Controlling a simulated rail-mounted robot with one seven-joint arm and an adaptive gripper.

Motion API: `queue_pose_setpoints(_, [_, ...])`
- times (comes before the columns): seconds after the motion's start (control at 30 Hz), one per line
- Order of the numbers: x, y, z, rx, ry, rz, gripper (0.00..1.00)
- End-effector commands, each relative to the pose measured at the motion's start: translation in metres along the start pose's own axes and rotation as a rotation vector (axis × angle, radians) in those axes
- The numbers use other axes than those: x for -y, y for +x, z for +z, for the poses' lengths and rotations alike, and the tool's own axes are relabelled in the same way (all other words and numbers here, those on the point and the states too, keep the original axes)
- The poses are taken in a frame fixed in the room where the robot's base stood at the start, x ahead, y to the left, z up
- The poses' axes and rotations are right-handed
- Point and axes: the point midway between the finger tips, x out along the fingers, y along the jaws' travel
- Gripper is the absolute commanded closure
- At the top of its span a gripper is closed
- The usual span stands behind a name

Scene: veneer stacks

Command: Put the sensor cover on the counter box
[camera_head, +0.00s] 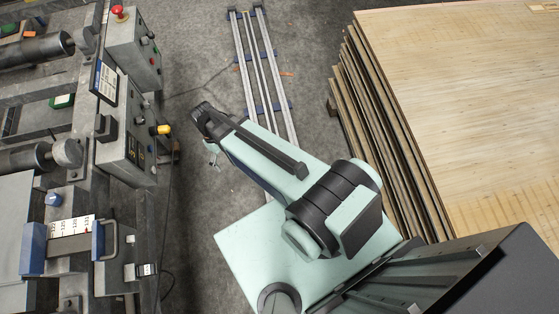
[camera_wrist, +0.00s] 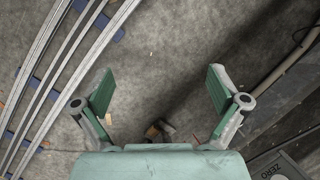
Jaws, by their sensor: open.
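My gripper (camera_wrist: 160,88) is open and empty in the wrist view, its two green fingers spread wide above the grey floor. In the head view its end shows only as a small part (camera_head: 212,153) below my arm, right of the machine. A grey box marked ZERO (camera_wrist: 276,165) is cut off at the lower right of the wrist view; it may be the counter box. The head view shows a grey control box (camera_head: 126,142) with a yellow knob (camera_head: 161,130) on the machine's side. I cannot tell which piece is the sensor cover.
The machine (camera_head: 75,255) with rollers and a handle fills the left. A grey box with a red button (camera_head: 133,45) stands at its top. Veneer stacks (camera_head: 470,90) fill the right. Floor rails (camera_head: 262,60) run between, also in the wrist view (camera_wrist: 60,75).

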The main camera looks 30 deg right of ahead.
Motion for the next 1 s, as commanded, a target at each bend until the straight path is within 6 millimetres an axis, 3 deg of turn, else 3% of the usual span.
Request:
queue_pose_setpoints(0.03, [-0.004,0.021,0.022,0.027,0.042,-0.010,0.03])
queue_pose_setpoints(0.2, [-0.012,0.079,0.083,0.105,0.180,-0.038,0.03])
queue_pose_setpoints(0.4, [-0.008,0.133,0.154,0.191,0.328,-0.068,0.03])
queue_pose_setpoints(0.5, [-0.003,0.150,0.181,0.223,0.382,-0.078,0.03])
queue_pose_setpoints(0.7, [0.003,0.167,0.208,0.256,0.438,-0.088,0.03])
queue_pose_setpoints(1.0, [0.004,0.169,0.210,0.259,0.444,-0.088,0.03])
